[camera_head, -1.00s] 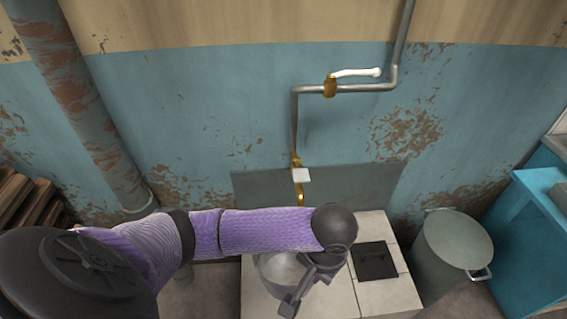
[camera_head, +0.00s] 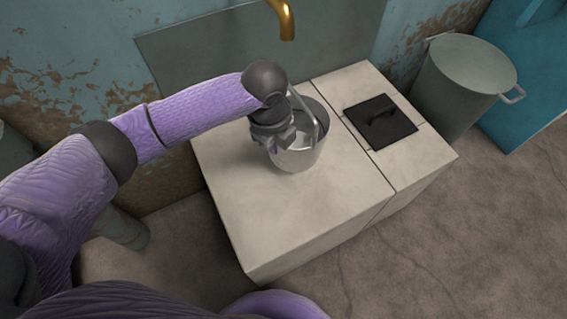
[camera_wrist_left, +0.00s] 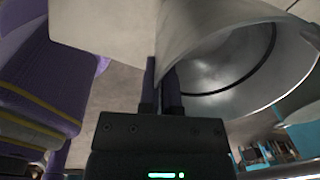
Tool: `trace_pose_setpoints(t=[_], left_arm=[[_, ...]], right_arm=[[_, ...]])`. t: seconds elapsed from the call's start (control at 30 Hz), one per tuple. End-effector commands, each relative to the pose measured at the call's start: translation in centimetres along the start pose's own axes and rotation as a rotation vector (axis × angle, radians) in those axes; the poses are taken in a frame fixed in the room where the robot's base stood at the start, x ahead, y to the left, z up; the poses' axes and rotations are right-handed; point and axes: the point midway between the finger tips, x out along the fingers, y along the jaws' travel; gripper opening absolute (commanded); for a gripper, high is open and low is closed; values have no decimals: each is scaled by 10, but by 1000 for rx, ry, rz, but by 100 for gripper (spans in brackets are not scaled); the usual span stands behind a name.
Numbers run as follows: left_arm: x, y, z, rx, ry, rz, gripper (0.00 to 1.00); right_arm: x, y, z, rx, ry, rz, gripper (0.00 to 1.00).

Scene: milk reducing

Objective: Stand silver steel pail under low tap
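The silver steel pail (camera_head: 297,158) is upright at the white tiled block, in front of and below the brass low tap (camera_head: 284,18) in the head view. I cannot tell for sure whether its base touches the block. My left gripper (camera_head: 285,140) is at the pail's near-left rim and covers part of it. In the left wrist view my two fingers (camera_wrist_left: 161,90) are close together with the pail's wall (camera_wrist_left: 205,25) between them. The pail's hollow inside faces right there. The tap's upper part is out of frame. My right gripper is not in view.
The white block (camera_head: 285,215) has clear top space left of and in front of the pail. A black square lid (camera_head: 380,121) lies at its right. A grey-green bin (camera_head: 462,80) stands beyond it, near a blue cabinet (camera_head: 530,85).

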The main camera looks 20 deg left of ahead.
Motion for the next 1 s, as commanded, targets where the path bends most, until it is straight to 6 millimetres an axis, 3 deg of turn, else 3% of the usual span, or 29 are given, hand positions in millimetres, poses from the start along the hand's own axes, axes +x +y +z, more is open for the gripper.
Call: trace_pose_setpoints(t=[0.03, 0.2, 0.3, 0.43, 0.8, 1.0], left_arm=[[24, 4, 0, -1, 4, 10, 0], [71, 9, 0, -2, 3, 13, 0], [73, 8, 0, -2, 1, 5, 0], [80, 8, 0, -2, 0, 3, 0], [80, 8, 0, -3, -2, 1, 0], [81, 8, 0, -3, -2, 2, 39]], right_arm=[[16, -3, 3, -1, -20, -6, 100], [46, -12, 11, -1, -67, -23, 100], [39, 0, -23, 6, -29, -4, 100], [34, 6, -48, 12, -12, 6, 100], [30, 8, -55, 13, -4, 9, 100], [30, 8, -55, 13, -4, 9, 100]])
